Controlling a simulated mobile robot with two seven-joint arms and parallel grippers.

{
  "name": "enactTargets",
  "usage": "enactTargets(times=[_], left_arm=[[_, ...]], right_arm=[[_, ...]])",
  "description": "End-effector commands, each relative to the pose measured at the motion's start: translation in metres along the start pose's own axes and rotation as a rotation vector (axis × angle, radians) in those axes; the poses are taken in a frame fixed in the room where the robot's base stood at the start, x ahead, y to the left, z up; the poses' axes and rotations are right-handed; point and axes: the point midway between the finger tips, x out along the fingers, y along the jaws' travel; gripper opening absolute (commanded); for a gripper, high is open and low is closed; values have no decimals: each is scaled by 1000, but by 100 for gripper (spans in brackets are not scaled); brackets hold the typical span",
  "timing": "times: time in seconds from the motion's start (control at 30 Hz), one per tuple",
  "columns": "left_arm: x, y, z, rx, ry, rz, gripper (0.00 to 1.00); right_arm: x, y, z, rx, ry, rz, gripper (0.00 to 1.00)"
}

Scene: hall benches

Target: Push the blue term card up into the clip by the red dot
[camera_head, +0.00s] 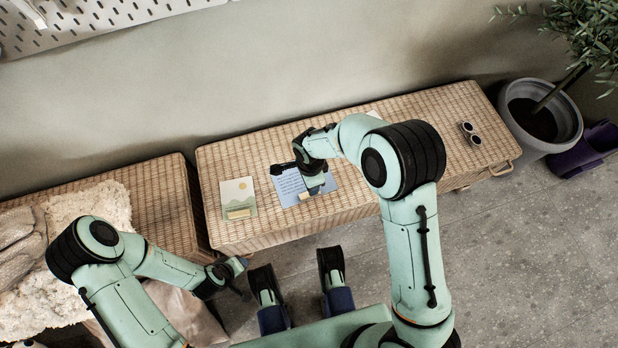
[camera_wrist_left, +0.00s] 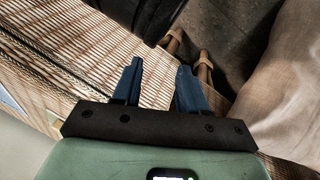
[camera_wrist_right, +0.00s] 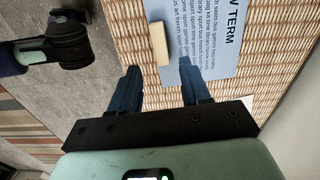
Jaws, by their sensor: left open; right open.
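The blue term card (camera_head: 288,186) lies flat on the wicker bench, partly covered by my right gripper in the head view. In the right wrist view the card (camera_wrist_right: 215,52) shows printed lines and the word "TERM". A small wooden block (camera_wrist_right: 159,44), perhaps a clip, sits at the card's edge, just beyond the fingertips. My right gripper (camera_wrist_right: 160,68) is open and empty over the card's edge; it also shows in the head view (camera_head: 314,184). My left gripper (camera_wrist_left: 160,68) is open and empty, off the bench front. I cannot make out a red dot.
A landscape card (camera_head: 238,190) with a wooden piece lies left on the same bench (camera_head: 420,120). Sunglasses (camera_head: 471,133) lie at the bench's right end. A potted plant (camera_head: 545,120) stands beyond it. Fleece (camera_head: 90,208) covers part of the left bench.

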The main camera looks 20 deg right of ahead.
Motion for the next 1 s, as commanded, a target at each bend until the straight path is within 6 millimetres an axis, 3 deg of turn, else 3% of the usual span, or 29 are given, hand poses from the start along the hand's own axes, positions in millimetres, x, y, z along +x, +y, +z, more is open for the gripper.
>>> enactTargets(times=[0.13,0.67,1.0], left_arm=[[11,-4,-13,-3,39,-3,43],[37,-34,25,-34,-81,-57,43],[49,-52,49,-56,-154,-90,43]], right_arm=[[13,0,0,-1,-1,1,47],[41,0,0,-1,-1,0,47],[69,0,1,-2,-1,2,47]])
